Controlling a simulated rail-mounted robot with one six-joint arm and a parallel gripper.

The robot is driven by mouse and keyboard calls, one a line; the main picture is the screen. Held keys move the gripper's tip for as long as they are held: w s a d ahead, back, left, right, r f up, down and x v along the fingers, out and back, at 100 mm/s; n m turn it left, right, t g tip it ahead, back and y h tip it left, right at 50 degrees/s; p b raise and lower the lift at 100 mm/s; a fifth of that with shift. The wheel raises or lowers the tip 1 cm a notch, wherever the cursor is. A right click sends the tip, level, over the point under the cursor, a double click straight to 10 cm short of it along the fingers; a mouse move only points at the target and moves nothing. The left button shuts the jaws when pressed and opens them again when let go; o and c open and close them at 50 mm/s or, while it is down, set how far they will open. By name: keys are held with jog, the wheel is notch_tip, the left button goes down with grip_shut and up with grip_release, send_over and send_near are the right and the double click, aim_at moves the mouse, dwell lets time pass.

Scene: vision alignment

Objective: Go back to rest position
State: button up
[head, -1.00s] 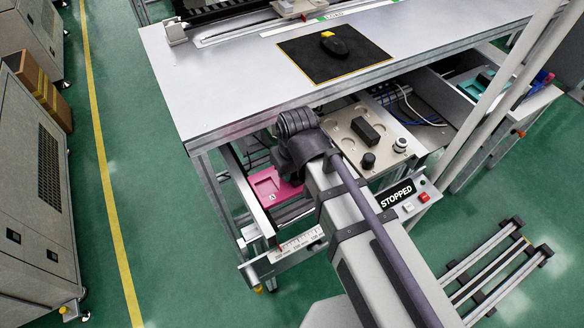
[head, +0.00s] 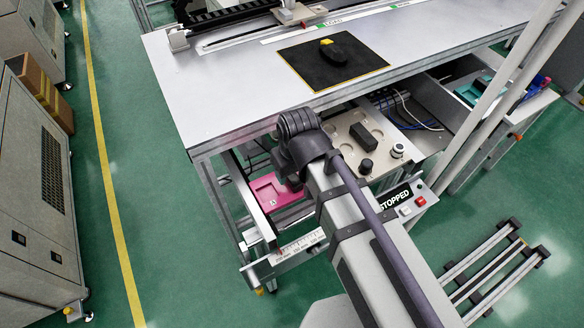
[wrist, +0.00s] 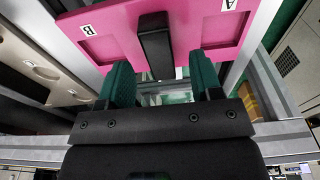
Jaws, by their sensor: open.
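My gripper (wrist: 163,82) shows in the wrist view with its two green-padded fingers spread apart and nothing held between them. Just beyond the fingertips is a pink plate (wrist: 105,22) with two recesses marked A and B. A black block (wrist: 155,48) stands at the plate's middle, in line with the finger gap; I cannot tell whether the fingers touch it. In the head view the pink plate (head: 268,186) lies in the frame under the table's front edge. My arm covers part of it there and the fingers are hidden.
The grey table (head: 225,90) overhangs the work area and bears a black mat (head: 310,72). A beige panel with knobs (head: 345,130) is right of the pink plate. A STOPPED sign (head: 396,196) and posts (head: 500,110) stand to the right.

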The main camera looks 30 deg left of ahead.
notch_tip(320, 180, up, 8)
jog(key=p, duration=0.6)
jog(key=w+d+m, duration=0.3)
jog(key=d+m, duration=0.1)
jog(key=d, duration=0.9)
jog(key=w+d+m, duration=0.3)
jog(key=d+m, duration=0.1)
jog(key=d, duration=1)
jog(key=w+d+m+h, duration=0.1)
jog(key=w+d+m, duration=0.3)
jog(key=d, duration=0.9)
jog(key=shift+d+f+g, duration=0.15)
jog(key=shift+d+g, duration=0.15)
jog(key=shift+g, duration=0.1)
